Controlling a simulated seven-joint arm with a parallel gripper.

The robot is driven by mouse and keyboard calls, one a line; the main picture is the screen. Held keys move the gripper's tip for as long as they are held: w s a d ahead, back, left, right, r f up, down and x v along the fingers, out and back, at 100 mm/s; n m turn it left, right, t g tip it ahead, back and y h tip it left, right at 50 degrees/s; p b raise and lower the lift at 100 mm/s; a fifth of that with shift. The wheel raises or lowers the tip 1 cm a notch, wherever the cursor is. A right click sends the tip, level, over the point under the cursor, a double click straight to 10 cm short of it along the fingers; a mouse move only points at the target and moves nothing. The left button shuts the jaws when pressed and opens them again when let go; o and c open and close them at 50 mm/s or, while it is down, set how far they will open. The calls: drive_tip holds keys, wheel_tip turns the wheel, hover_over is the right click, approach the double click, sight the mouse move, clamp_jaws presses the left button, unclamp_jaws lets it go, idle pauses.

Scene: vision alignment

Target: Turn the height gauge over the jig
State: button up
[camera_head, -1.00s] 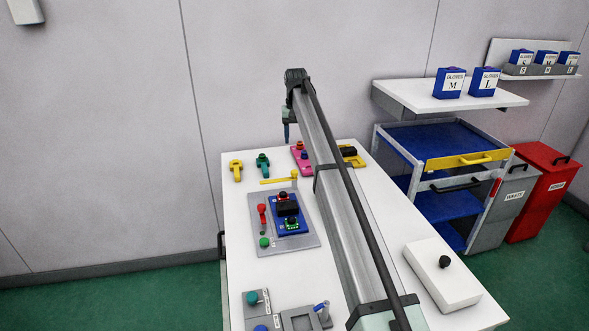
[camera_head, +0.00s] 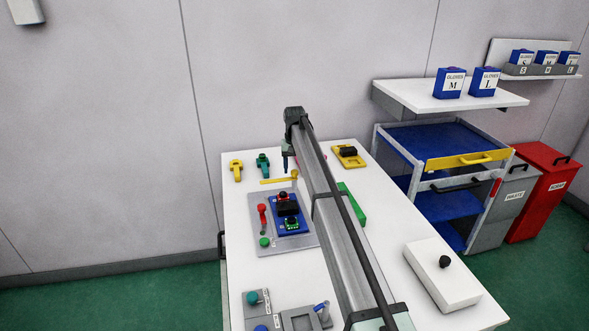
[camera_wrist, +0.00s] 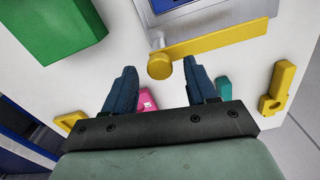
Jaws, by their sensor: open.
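The yellow height gauge (camera_head: 277,181) is a thin bar with a round knob at its right end, at the far edge of the jig. The jig (camera_head: 271,246) is a grey plate holding a blue part (camera_head: 292,227) with black pieces. In the wrist view the gauge's bar (camera_wrist: 220,40) runs right from its knob, along the edge of the jig (camera_wrist: 148,12). My gripper (camera_wrist: 160,69) is open, its fingers on either side of the knob in that picture; contact cannot be told. In the head view my gripper (camera_head: 286,163) is just beyond the knob, partly hidden by my arm.
A yellow clamp (camera_head: 236,171) and a teal clamp (camera_head: 263,164) stand at the back left. A green block (camera_head: 352,204) and a yellow block (camera_head: 348,158) lie right of my arm. A pink piece (camera_wrist: 147,100) shows between my fingers. A white box (camera_head: 440,277) stands front right.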

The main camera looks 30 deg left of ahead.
drive_tip(key=shift+f, duration=0.4)
clamp_jaws()
idle(0.4)
